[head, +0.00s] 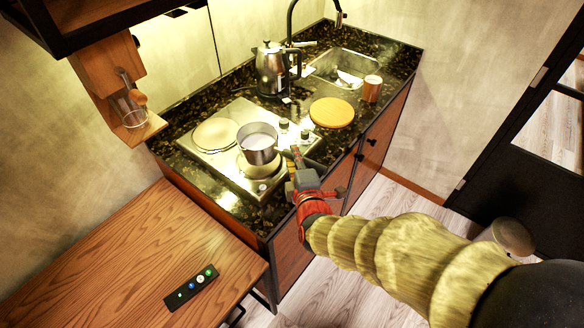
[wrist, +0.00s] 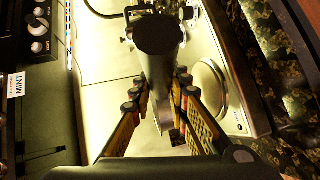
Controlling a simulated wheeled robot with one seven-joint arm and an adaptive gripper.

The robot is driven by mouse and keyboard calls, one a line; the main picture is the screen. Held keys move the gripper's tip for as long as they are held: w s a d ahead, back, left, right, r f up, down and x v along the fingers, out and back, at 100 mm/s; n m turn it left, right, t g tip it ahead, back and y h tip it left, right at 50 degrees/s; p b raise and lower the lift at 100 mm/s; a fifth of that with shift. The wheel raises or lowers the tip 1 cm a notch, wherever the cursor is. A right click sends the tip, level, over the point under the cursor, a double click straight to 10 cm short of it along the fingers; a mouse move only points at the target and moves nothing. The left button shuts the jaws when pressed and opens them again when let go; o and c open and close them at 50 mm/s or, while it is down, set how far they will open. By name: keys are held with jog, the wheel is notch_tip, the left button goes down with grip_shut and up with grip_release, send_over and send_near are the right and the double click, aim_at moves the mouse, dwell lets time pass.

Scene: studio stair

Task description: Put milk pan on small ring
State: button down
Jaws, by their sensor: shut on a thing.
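The milk pan (head: 258,143) is a small metal pan with white contents, seen upright over the cooktop in the head view. My gripper (head: 293,159) reaches it from the right and is shut on its handle. In the wrist view, my gripper's fingers (wrist: 160,97) close on a dark, long part (wrist: 160,38) of the pan. The small ring (head: 259,168) shows partly below the pan's front edge, which hides its back. I cannot tell whether the pan touches it. A round ring (wrist: 207,90) also shows in the wrist view, right of the fingers.
The large ring (head: 213,136) is bare, left of the pan. Two dark knobs (head: 284,125) sit behind my gripper. A kettle (head: 271,68), a round wooden board (head: 332,112), a copper-coloured cup (head: 372,88) and the sink (head: 342,68) lie farther back. A remote (head: 190,287) lies on the wooden table.

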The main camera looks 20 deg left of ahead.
jog(key=shift+w+a+f+b, duration=0.3)
jog(key=shift+w+a+f, duration=0.15)
jog(key=shift+w+f, duration=0.3)
jog(key=shift+a+f+b, duration=0.1)
jog(key=shift+f+b, duration=0.3)
jog(key=shift+f, duration=1.3)
jog(key=c, duration=2.2)
grip_release()
jog(key=shift+s+f, duration=0.1)
jog(key=shift+f, duration=0.1)
jog(key=o, duration=0.5)
jog(key=shift+r, duration=0.1)
